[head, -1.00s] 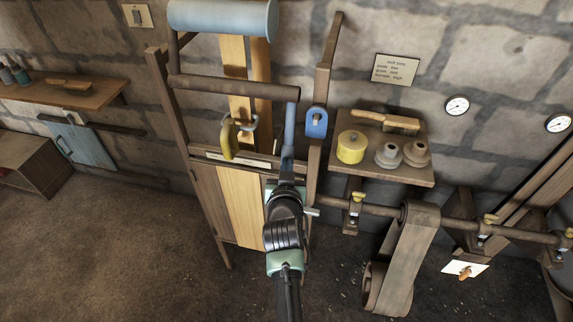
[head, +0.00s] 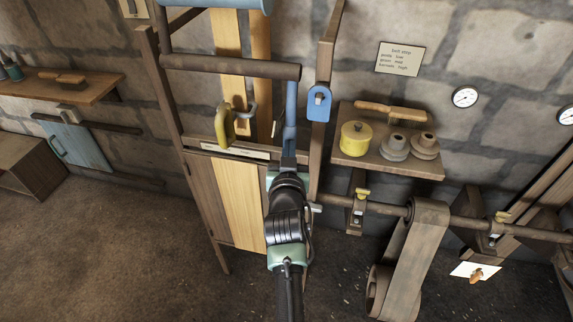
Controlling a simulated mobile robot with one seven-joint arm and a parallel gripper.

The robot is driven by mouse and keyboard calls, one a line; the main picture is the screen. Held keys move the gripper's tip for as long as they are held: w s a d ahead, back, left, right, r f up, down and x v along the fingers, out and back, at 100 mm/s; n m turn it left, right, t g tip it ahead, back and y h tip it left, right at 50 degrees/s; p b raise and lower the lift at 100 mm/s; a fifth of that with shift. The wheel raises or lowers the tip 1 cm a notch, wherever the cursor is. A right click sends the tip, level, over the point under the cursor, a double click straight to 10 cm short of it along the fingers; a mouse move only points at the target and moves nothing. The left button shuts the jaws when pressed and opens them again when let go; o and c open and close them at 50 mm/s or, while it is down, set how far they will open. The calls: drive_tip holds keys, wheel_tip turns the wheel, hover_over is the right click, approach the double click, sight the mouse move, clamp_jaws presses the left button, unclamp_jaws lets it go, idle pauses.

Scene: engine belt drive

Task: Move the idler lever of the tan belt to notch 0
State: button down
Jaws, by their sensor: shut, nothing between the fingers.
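The tan belt (head: 236,200) is a pale, wood-coloured band running vertically through the dark wooden frame at left of centre. A yellow handle (head: 224,125) and a grey hooked piece (head: 251,100) stand in front of the belt, above a pale strip with small marks (head: 228,150). I cannot tell which piece is the idler lever or read the notch marks.
A blue plate (head: 319,103) is on the right frame post. A shelf (head: 385,165) holds a yellow pot (head: 356,138), grey weights and a brush. A horizontal shaft (head: 382,207) and a brown belt (head: 413,255) lie to the right.

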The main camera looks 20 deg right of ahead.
drive_tip(key=shift+w+d+f+t+h+b, duration=0.2)
drive_tip(key=shift+w+d+t+b, duration=0.3)
drive_tip(key=shift+b, duration=1.4)
drive_tip(key=shift+w+d+f+t+h+b, duration=0.1)
drive_tip(key=shift+w+d+t+h+b, duration=0.3)
drive_tip(key=shift+b, duration=1.5)
drive_tip(key=shift+w+a+r, duration=0.1)
drive_tip(key=shift+w, duration=0.1)
